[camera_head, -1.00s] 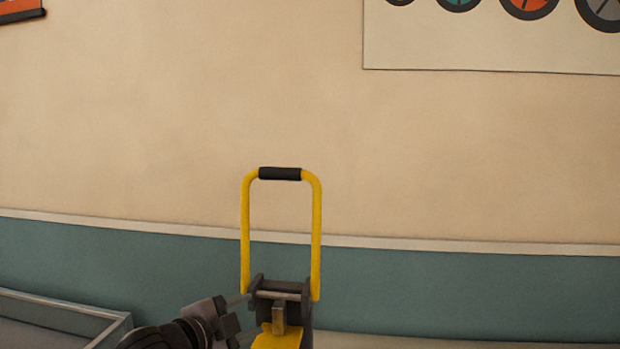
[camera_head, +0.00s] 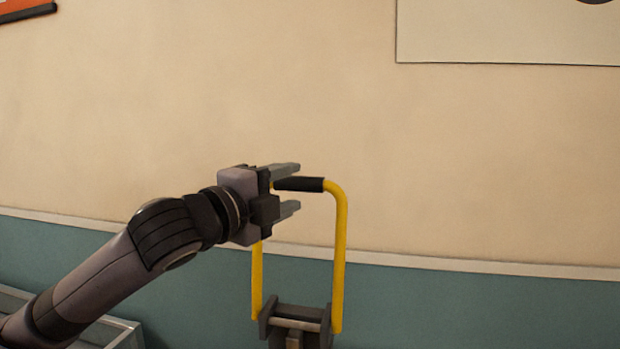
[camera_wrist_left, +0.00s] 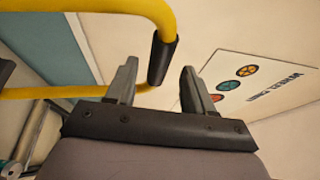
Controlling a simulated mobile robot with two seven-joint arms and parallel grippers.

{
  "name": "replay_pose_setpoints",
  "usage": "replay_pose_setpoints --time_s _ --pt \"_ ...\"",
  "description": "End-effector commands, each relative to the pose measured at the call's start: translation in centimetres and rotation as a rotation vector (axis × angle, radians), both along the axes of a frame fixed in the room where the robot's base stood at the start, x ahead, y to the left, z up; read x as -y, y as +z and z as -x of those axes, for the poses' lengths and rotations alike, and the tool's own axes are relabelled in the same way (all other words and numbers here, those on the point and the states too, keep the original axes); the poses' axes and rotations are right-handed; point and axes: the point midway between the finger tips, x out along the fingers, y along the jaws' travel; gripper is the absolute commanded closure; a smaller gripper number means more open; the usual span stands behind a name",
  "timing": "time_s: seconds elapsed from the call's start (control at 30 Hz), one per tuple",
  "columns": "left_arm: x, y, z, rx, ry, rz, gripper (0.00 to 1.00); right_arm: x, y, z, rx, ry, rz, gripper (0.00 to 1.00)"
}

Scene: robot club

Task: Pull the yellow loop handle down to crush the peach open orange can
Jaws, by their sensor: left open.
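The yellow loop handle (camera_head: 340,250) stands upright on a dark crusher bracket (camera_head: 296,322), with a black grip (camera_head: 299,184) across its top. My left gripper (camera_head: 292,189) is open at the upper left of the loop, its fingers pointing right. In the head view the fingers overlap the loop's left upper part and the left end of the grip. In the left wrist view the open fingers (camera_wrist_left: 158,82) have the black grip (camera_wrist_left: 162,60) between or just beyond their tips; I cannot tell if they touch. The peach open orange can is not visible. My right gripper is not in view.
A beige wall with a teal lower band (camera_head: 480,310) stands behind the crusher. A pale poster (camera_head: 500,32) hangs at the upper right. A grey tray-like edge (camera_head: 115,328) is at the lower left. The space right of the loop is clear.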

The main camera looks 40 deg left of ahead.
Motion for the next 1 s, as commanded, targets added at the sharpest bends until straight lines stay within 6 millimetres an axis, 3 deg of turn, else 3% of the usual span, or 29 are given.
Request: replay_pose_setpoints --time_s 0.6,1.0 --pt "-0.6 0.4 -5.2 0.0 0.0 0.004 0.47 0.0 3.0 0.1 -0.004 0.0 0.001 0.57" --pt "-0.7 0.2 -5.9 -0.001 -0.001 0.0 0.47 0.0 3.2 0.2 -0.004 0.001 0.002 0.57"
